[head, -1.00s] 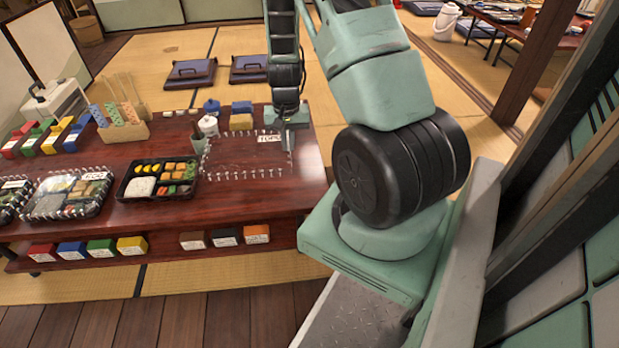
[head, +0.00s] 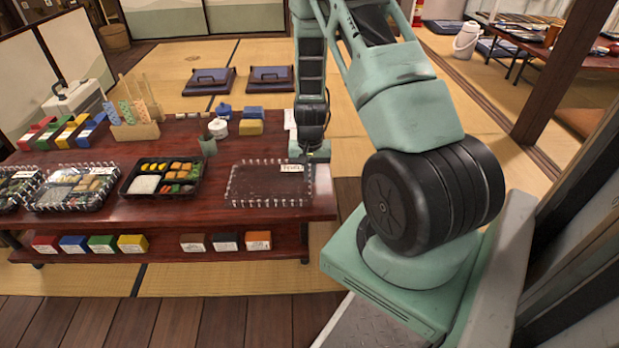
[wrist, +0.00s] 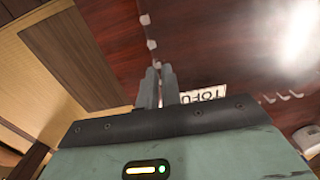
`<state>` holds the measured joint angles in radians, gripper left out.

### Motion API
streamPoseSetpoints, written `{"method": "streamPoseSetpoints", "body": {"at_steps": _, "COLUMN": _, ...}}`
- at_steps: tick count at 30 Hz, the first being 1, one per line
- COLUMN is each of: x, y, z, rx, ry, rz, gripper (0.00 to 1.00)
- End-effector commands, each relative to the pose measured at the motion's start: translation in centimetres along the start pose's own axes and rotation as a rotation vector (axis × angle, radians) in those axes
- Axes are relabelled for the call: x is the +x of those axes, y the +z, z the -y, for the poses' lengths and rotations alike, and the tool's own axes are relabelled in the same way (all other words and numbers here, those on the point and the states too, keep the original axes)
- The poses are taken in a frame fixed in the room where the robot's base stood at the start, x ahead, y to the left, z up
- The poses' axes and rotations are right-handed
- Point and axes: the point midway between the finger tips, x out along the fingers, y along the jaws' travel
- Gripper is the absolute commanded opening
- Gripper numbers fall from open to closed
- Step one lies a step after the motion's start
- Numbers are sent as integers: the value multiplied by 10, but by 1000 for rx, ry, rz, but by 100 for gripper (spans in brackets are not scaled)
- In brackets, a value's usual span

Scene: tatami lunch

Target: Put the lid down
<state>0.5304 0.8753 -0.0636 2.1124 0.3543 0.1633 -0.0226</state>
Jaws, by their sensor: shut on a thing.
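The lid (head: 262,186) is a clear rectangular sheet with a beaded rim and a white label reading TOFU. In the head view it lies level over the right end of the dark red table (head: 215,217). I cannot tell whether it touches the table top. My gripper (head: 317,157) is at the lid's far right corner. In the wrist view its fingers (wrist: 157,88) are close together on the lid's edge next to the label (wrist: 204,95). An open black bento box (head: 146,186) with food stands left of the lid, apart from it.
A lidded bento (head: 72,187) stands further left. A white pot (head: 218,128), a green cup (head: 207,146) and a yellow block (head: 249,127) stand behind the lid. Small coloured boxes (head: 103,244) sit on the lower shelf. The table's right edge is close to the lid.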

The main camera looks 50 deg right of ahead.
Motion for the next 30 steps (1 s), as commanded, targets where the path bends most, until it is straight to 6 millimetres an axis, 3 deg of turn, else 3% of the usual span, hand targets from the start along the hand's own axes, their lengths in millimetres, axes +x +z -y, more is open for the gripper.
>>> {"method": "streamPoseSetpoints", "body": {"at_steps": 11, "x": 5, "y": 0, "z": 0, "rx": 0, "ry": 0, "rz": -1, "gripper": 0}}
{"method": "streamPoseSetpoints", "body": {"at_steps": 12, "x": 4, "y": 0, "z": 0, "rx": 0, "ry": 0, "rz": -1, "gripper": 17}}
{"method": "streamPoseSetpoints", "body": {"at_steps": 13, "x": 4, "y": 0, "z": 0, "rx": 0, "ry": 0, "rz": -1, "gripper": 25}}
{"method": "streamPoseSetpoints", "body": {"at_steps": 14, "x": 4, "y": 0, "z": 0, "rx": 0, "ry": 0, "rz": -1, "gripper": 28}}
{"method": "streamPoseSetpoints", "body": {"at_steps": 23, "x": 1, "y": 0, "z": 0, "rx": -1, "ry": 0, "rz": -1, "gripper": 28}}
{"method": "streamPoseSetpoints", "body": {"at_steps": 30, "x": -36, "y": -1, "z": 0, "rx": -2, "ry": -1, "rz": -4, "gripper": 28}}
